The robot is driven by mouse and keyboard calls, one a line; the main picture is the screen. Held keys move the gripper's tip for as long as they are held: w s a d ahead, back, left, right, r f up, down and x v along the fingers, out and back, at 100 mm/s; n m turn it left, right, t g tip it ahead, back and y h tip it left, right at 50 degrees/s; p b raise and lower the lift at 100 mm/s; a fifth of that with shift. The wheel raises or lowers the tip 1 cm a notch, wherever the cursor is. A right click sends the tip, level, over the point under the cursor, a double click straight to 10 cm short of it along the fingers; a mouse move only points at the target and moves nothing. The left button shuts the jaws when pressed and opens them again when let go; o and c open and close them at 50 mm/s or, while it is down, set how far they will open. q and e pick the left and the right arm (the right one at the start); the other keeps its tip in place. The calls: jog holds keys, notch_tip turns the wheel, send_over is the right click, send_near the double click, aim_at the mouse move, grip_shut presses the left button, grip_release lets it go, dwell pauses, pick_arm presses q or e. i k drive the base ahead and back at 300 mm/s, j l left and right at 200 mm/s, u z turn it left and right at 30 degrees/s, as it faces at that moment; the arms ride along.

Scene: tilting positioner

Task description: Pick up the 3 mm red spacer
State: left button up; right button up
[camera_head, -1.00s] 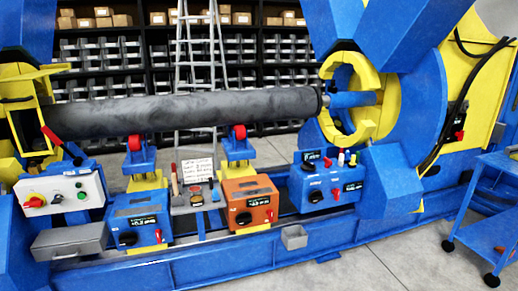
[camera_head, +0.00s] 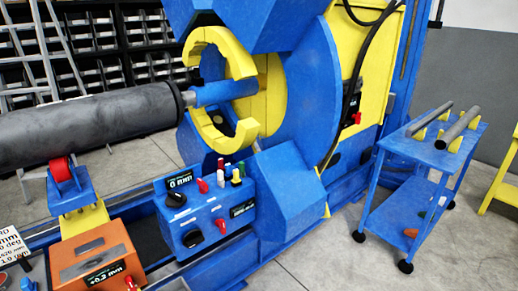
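I cannot make out a clearly marked 3 mm red spacer. A small orange-red piece (camera_head: 411,232) lies on the lower shelf of the blue cart at the right, too small to identify. A green piece (camera_head: 421,214) lies behind it on the same shelf. Small red, green and white upright pieces stand on top of the blue control box (camera_head: 205,215) in the middle; I cannot tell whether they are knobs or loose parts. Neither of my grippers shows.
The blue cart (camera_head: 374,190) carries two grey rods on its top. Grey floor (camera_head: 310,262) is open in front of the cart.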

aim_at(221, 163)
jog(key=i, duration=1.55)
jog(key=i+l+u, duration=0.1)
jog(key=i+u, duration=0.4)
jog(key=i+l+u, duration=0.25)
jog(key=i+u, duration=0.2)
jog(key=k, duration=0.05)
